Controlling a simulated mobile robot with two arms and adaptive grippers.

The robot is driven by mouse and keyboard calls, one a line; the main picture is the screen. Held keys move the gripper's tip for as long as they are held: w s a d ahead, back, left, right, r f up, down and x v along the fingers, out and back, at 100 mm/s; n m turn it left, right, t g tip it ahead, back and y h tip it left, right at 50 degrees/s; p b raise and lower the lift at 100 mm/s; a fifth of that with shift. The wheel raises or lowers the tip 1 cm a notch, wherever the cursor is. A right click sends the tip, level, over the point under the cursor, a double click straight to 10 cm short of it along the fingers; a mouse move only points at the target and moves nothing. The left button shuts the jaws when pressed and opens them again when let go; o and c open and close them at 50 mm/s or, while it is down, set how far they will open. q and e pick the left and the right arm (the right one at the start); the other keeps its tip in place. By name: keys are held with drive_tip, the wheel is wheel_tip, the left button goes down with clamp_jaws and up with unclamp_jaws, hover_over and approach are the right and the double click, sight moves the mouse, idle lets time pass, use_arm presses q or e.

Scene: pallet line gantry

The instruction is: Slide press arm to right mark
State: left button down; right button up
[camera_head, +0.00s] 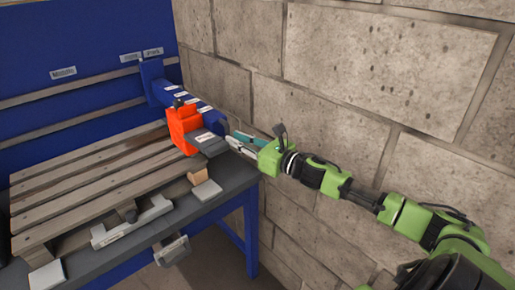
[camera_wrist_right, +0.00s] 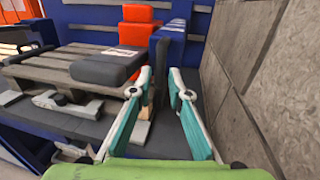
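The press arm is an orange block (camera_head: 182,127) with a dark grey handle (camera_head: 208,144) at its front, carried on a blue beam (camera_head: 188,101) above the pallet. My right gripper (camera_head: 234,138) is just right of the grey handle, near the beam's near end. In the right wrist view, its two teal-lined fingers (camera_wrist_right: 157,85) are apart with nothing between them. The orange block (camera_wrist_right: 138,24) and grey handle (camera_wrist_right: 106,67) show there to the left of the fingers, apart from them. Small labels on the beam are too small to read. My left gripper is out of view.
A wooden pallet (camera_head: 95,180) lies on a dark table (camera_head: 185,210) with blue legs. A grey clamp-like fitting (camera_head: 132,222) is at the front edge. A stone block wall (camera_head: 350,70) stands close on the right. A blue panel (camera_head: 60,35) is behind.

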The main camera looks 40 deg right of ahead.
drive_tip(key=v, duration=0.8)
idle(0.7)
